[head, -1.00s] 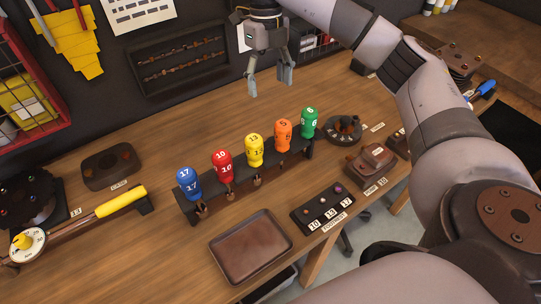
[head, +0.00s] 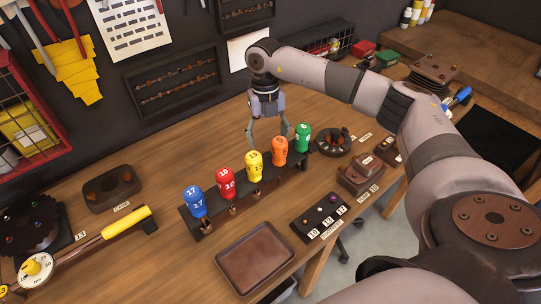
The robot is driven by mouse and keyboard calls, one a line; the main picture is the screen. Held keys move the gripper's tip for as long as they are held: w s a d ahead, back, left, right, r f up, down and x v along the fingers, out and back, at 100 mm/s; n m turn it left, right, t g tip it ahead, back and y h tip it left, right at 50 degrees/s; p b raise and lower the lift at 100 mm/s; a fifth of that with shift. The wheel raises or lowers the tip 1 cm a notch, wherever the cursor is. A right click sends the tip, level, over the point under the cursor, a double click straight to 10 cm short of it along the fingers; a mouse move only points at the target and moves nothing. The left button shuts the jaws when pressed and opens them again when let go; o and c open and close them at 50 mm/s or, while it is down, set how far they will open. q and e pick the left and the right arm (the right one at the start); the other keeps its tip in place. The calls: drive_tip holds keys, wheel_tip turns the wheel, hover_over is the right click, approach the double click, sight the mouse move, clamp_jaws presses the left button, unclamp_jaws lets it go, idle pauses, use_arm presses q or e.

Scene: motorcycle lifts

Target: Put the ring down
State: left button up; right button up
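No ring that I can be sure of shows. A round dark part with an open middle (head: 333,141) lies on the bench right of the socket row; I cannot tell if it is the ring. My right gripper (head: 268,138) points down behind the yellow and orange handles. Its fingers are spread apart, and nothing shows between them. The handles in front may hide part of the space below it. My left gripper is out of view.
Numbered handles in blue (head: 195,201), red (head: 226,183), yellow (head: 254,165), orange (head: 280,151) and green (head: 302,138) stand in a dark rack. An empty brown tray (head: 254,257) sits in front. A torque wrench (head: 100,238) lies at left. Bare bench shows behind the rack.

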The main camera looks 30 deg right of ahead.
drive_tip(key=shift+s+f+p, duration=0.2)
drive_tip(key=shift+f+p, duration=0.25)
drive_tip(key=shift+f, duration=0.1)
drive_tip(key=f+p, duration=0.1)
drive_tip(key=s+f, duration=0.1)
drive_tip(key=f, duration=0.1)
drive_tip(key=shift+f+p, duration=0.25)
drive_tip(key=shift+p, duration=0.15)
drive_tip(key=shift+w+a+f, duration=0.1)
drive_tip(key=shift+f, duration=0.3)
drive_tip(key=shift+c, duration=0.2)
drive_tip(key=c, duration=1.4)
drive_tip(key=shift+r, duration=0.1)
